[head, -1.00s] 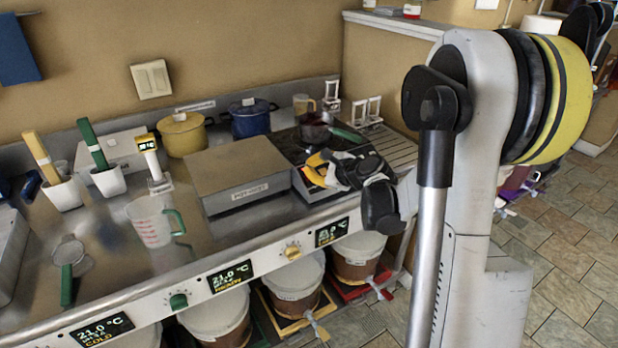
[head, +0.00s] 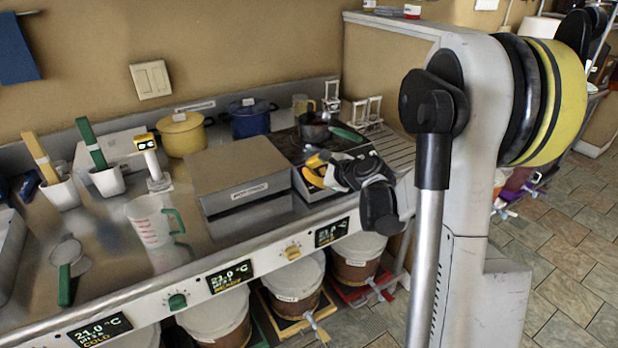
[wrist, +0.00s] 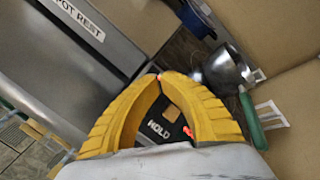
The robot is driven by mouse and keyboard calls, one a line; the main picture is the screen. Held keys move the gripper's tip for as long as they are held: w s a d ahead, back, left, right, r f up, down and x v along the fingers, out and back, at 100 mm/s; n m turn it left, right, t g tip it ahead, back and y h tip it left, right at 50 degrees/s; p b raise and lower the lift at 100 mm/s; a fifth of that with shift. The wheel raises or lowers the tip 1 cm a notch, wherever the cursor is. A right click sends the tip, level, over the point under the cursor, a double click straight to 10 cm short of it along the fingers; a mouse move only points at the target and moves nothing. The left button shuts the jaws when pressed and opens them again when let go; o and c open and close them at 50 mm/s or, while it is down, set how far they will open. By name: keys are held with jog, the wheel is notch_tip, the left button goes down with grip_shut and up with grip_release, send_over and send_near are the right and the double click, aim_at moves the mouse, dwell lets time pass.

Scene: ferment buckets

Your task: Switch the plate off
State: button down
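The plate (head: 283,146) is a dark, flat-topped unit at the back right of the steel counter. A small pot (head: 314,128) with a green handle is on it; the pot also shows in the wrist view (wrist: 224,68). My gripper (head: 312,168) is over the plate's front part. In the wrist view its yellow fingers (wrist: 159,76) meet at the tips with nothing held. Between them show a dark panel marked HOLD (wrist: 158,128), a tan square and a red glow. The fingers hide part of the panel, and I cannot tell whether they touch it.
A grey box marked POT REST (head: 240,168) stands left of the plate. Yellow (head: 182,137) and blue (head: 250,122) pots are behind it. A measuring jug (head: 148,222) stands on the counter. Knobs and displays line the front edge, with several buckets below.

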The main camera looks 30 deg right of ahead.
jog(key=shift+w+f+b, duration=0.15)
jog(key=shift+f+b, duration=0.15)
jog(key=shift+f, duration=0.05)
dwell(0.3)
jog(key=shift+r, duration=0.1)
jog(key=shift+s+r+p, duration=0.4)
jog(key=shift+r+p, duration=0.15)
jog(key=shift+r, duration=0.15)
jog(key=shift+r, duration=0.1)
jog(key=s+r+p, duration=0.2)
jog(key=r, duration=0.1)
jog(key=s+r+p, duration=0.1)
jog(key=r+p, duration=0.1)
jog(key=shift+d, duration=0.1)
dwell(0.7)
